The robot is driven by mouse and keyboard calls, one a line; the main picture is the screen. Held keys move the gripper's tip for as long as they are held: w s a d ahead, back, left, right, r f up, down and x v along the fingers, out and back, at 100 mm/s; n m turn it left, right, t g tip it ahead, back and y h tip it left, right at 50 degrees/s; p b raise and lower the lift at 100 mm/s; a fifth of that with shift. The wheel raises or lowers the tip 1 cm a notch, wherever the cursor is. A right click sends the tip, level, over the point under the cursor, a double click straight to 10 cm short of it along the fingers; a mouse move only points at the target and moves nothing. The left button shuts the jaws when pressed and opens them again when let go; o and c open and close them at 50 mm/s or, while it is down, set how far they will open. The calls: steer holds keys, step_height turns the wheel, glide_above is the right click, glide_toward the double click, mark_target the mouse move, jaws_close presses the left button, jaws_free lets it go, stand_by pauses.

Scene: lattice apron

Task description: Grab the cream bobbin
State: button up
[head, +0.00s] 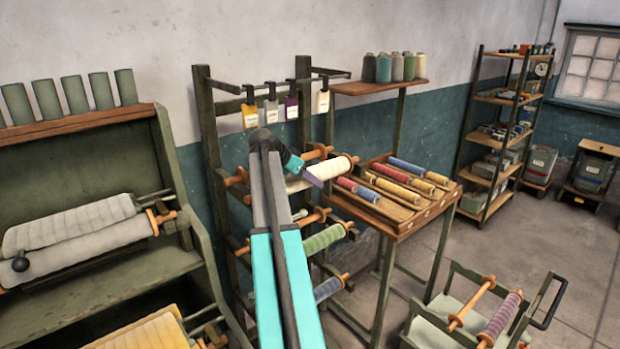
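A cream bobbin (333,168), thick with pale yarn and with an orange-brown wooden end, lies across the dark green rack in the middle of the head view. My gripper (312,180) is small in the picture and overlaps the bobbin's left part, with its purplish tip pointing down and right. My arm and gripper hide some of the bobbin's left side. I cannot tell whether the gripper touches the bobbin or is in front of it. Its finger gap does not show clearly.
A green bobbin (324,238) and a blue-grey bobbin (328,289) hang lower on the rack. A wooden table (402,232) with several small spools stands close on the right. A cart (440,332) is at the lower right. Floor beyond is open.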

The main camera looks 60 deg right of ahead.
steer(key=shift+s, duration=0.25)
steer(key=shift+s+a+r+b, duration=0.25)
steer(key=shift+s+r+b, duration=0.35)
steer(key=shift+r+b, duration=0.1)
steer(key=s+a+r+b, duration=0.2)
steer(key=s+r, duration=0.1)
steer(key=s, duration=0.3)
steer(key=s+a+r+b, duration=0.2)
steer(key=s+r, duration=0.1)
steer(key=s, duration=0.2)
steer(key=shift+s+r, duration=0.35)
steer(key=shift+s, duration=0.1)
